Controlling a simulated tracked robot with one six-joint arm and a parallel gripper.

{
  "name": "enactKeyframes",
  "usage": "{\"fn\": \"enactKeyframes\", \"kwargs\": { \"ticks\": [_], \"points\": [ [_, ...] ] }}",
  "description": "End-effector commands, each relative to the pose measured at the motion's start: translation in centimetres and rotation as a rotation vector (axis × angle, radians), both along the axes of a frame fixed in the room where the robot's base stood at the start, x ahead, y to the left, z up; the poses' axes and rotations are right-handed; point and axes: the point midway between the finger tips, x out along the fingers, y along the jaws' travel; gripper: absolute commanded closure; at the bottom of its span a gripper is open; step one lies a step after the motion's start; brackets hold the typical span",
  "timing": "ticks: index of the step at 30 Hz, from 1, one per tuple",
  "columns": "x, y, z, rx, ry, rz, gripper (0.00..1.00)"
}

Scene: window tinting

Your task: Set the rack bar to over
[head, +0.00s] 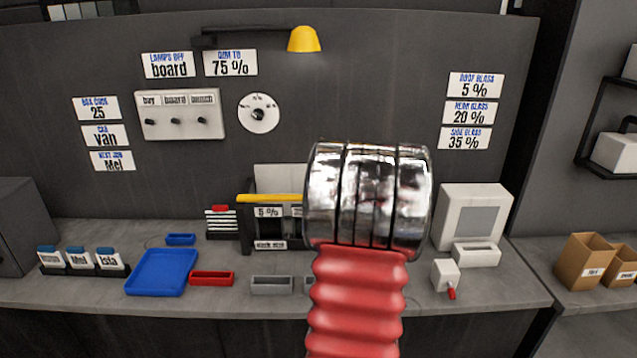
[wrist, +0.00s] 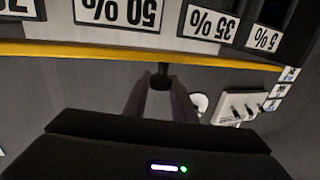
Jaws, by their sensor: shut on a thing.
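The rack (head: 246,232) stands on the bench against the back wall, with its yellow bar (head: 270,198) across the top front at the left end. My arm hides its right part in the head view. In the wrist view the yellow bar (wrist: 90,50) runs the whole width, beside the rack's upside-down labels, 50 % (wrist: 118,12), 35 % (wrist: 208,22) and 5 % (wrist: 263,37). My gripper (wrist: 160,84) is shut on a small black grip (wrist: 161,70) at the bar's edge. The head view does not show the fingers.
A blue tray (head: 162,272), a red tray (head: 212,278) and a grey tray (head: 272,285) lie in front. A white machine (head: 473,215) stands at right. A switch panel (head: 180,115), a dial (head: 258,113) and a yellow lamp (head: 304,40) are on the wall.

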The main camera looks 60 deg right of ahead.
Motion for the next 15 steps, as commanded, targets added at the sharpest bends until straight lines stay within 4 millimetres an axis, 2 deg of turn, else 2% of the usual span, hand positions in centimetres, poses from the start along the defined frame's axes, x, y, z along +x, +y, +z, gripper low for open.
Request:
{"fn": "enactKeyframes", "kwargs": {
  "ticks": [7, 8, 15],
  "points": [
    [-0.20, 0.23, -0.12, 0.001, 0.002, 0.001, 1.00],
    [-0.20, 0.24, -0.13, 0.001, 0.002, 0.001, 0.76],
    [-0.19, 0.18, -0.11, 0.001, 0.002, 0.001, 0.59]
  ]
}}
